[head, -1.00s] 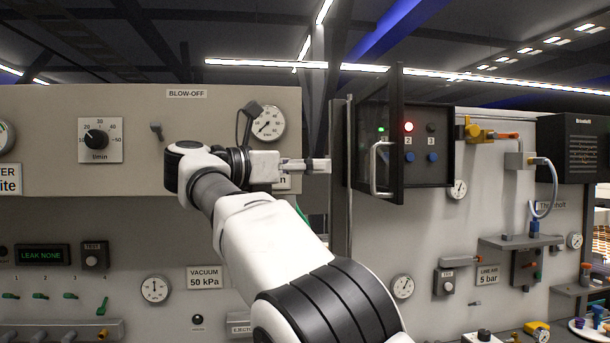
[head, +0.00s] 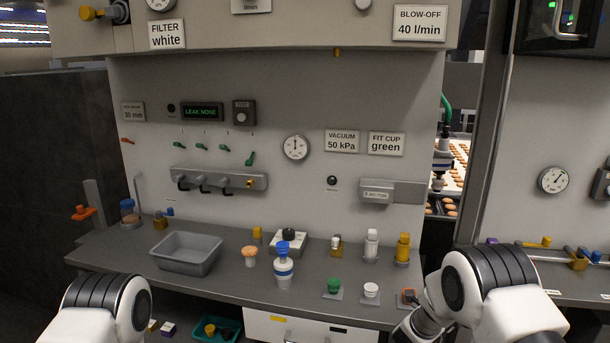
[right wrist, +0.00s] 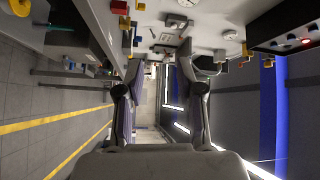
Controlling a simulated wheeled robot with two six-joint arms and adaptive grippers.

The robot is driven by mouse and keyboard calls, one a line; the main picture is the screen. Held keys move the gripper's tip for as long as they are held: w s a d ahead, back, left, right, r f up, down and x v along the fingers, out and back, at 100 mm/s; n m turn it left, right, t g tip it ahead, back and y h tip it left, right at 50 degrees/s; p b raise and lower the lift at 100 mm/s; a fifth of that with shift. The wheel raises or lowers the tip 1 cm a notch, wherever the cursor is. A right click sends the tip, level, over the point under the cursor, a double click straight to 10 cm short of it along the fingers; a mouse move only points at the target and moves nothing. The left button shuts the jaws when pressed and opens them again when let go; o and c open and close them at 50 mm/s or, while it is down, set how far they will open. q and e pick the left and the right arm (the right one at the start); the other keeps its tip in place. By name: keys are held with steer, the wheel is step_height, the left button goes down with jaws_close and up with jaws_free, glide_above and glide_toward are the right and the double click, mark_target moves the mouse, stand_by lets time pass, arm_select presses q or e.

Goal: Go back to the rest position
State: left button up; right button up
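My right gripper (right wrist: 160,68) shows in the right wrist view with its two fingers apart and nothing between them. In the head view only my white and black arm links show, one at the bottom left and one at the bottom right; neither gripper shows there. My left gripper is out of view in both current views.
The panel behind bears valves and gauges. A teal tray (head: 228,331) is below. Biscuits (head: 461,160) show through a gap.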

steer(key=s+a+f+n+g+y+b, duration=0.15)
steer(key=s+f+n+y, duration=0.5)
steer(key=f, duration=0.65)
steer(key=s+a+f+n+g+y, duration=0.1)
steer(key=s+a+f+n+y, duration=0.2)
steer(key=s+f+n, duration=0.7)
steer(key=s+a+f+n+g+y, duration=0.2)
steer(key=s+a+n, duration=0.1)
steer(key=s, duration=0.6)
steer(key=s+a+f+n+g+y, duration=0.2)
steer(key=s+a+n+g, duration=0.1)
steer(key=s, duration=0.6)
steer(key=s+a+f+n+g+y, duration=0.2)
steer(key=s+a+n+g, duration=0.1)
steer(key=s, duration=0.6)
steer(key=shift+s+a+n, duration=0.2)
steer(key=shift+s+n, duration=0.1)
steer(key=shift+n, duration=0.15)
